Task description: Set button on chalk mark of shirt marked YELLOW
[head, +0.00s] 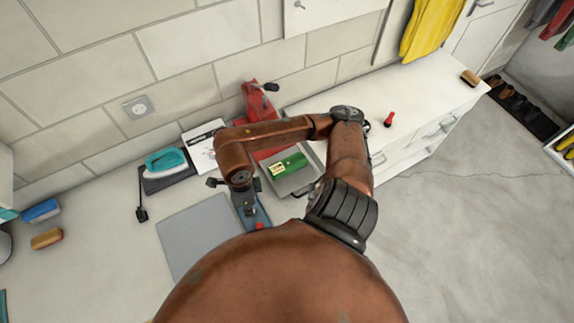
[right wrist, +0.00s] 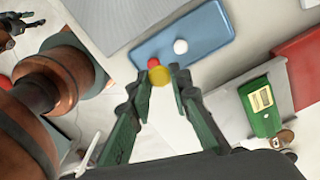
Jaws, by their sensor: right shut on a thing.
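My right gripper (right wrist: 164,73) has its green fingers close around a small round yellow button (right wrist: 159,76) at the blue tray's near edge. In the head view this gripper (head: 249,208) points down over the blue tray (head: 263,215). A red button (right wrist: 153,63) lies right beside the yellow one, and a white button (right wrist: 181,46) lies on the tray (right wrist: 208,38) apart from them. A dark gripper (right wrist: 18,27), apparently my left, shows at the upper left of the wrist view; its jaw state is unclear. I make out no chalk mark or YELLOW label.
A grey mat (head: 196,236) lies left of the tray. A green box (head: 287,165) sits in a grey tray beside a red machine (head: 257,97). A teal iron (head: 165,161) stands behind. Yellow cloth (head: 430,28) hangs at upper right; a red item (head: 389,119) stands on the counter.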

